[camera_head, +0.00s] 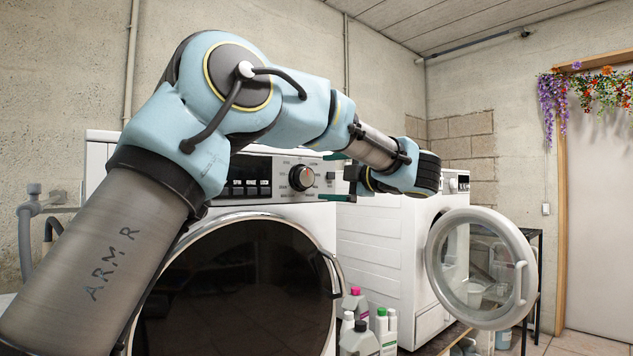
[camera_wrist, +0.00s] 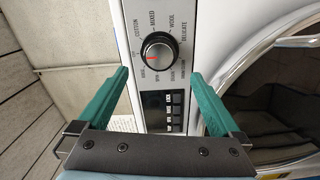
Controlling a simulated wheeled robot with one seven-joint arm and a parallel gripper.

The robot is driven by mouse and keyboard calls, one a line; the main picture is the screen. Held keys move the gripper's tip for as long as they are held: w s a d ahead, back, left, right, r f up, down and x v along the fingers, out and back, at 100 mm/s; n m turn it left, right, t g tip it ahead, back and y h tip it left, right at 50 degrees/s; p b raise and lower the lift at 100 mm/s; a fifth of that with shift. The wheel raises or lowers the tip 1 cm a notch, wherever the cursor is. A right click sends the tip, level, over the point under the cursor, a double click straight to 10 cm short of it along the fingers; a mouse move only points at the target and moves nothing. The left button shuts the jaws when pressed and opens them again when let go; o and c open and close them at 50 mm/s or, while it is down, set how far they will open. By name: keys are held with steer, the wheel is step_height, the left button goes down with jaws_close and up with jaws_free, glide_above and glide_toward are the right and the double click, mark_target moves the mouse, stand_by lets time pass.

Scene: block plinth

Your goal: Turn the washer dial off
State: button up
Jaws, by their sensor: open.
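The washer dial (camera_head: 302,178) is a round dark knob with a silver rim on the front panel of the near white washer (camera_head: 328,232). In the wrist view the dial (camera_wrist: 158,48) shows a red mark on its lower left part, with program words such as COTTON, MIXED, WOOL and DELICATE around it. My gripper (camera_head: 325,177) is open in front of the panel, just right of the dial in the head view. In the wrist view its two green fingers (camera_wrist: 159,74) stand apart on either side, short of the dial, with nothing between them. I see no contact with the dial.
The near washer's dark round door (camera_head: 240,285) is shut. A second washer (camera_head: 378,250) to the right has its round door (camera_head: 482,268) swung open. Several bottles (camera_head: 362,335) stand in front between the machines. My arm covers the left part of the near washer.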

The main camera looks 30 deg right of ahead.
steer(key=shift+s+d, duration=0.15)
steer(key=shift+s, duration=0.6)
steer(key=shift+s+d, duration=0.15)
steer(key=shift+s, duration=0.55)
steer(key=shift+s, duration=0.1)
